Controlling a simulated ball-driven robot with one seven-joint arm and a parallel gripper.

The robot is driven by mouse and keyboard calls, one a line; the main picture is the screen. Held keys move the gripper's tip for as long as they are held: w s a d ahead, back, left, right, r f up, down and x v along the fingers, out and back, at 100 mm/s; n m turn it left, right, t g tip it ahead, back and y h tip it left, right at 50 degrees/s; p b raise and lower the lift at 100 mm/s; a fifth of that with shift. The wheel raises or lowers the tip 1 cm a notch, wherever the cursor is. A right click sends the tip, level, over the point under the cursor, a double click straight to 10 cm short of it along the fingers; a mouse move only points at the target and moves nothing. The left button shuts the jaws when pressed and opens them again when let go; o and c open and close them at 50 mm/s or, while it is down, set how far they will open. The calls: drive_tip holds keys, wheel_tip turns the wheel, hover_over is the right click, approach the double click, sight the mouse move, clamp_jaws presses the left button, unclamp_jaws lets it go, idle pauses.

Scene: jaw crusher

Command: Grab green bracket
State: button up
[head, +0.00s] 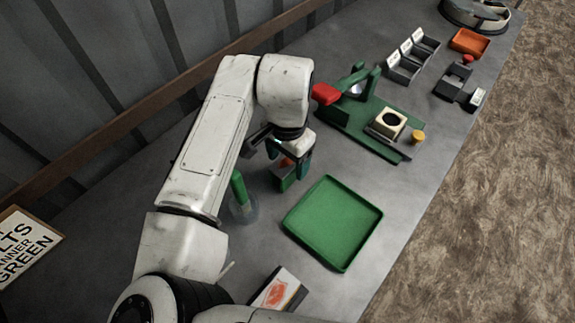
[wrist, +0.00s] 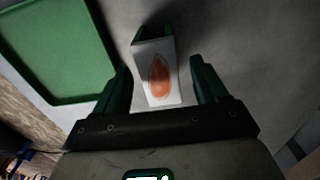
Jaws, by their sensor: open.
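The green bracket (head: 286,183) stands on the grey bench, left of the green tray, partly hidden by my gripper in the head view. In the wrist view the bracket (wrist: 154,52) shows a pale face with an orange-red mark and green at its far end. My gripper (head: 288,159) is open above the bracket, with one finger to each side of it. In the wrist view the bracket lies between the two green fingers (wrist: 159,75), with a gap visible on both sides.
An empty green tray (head: 334,222) is close on the right. A green-handled item (head: 239,190) in a clear holder stands to the left. A box with an orange mark (head: 279,291) lies in front. A green press with a red handle (head: 326,93) stands behind.

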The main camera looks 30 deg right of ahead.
clamp_jaws()
idle(0.7)
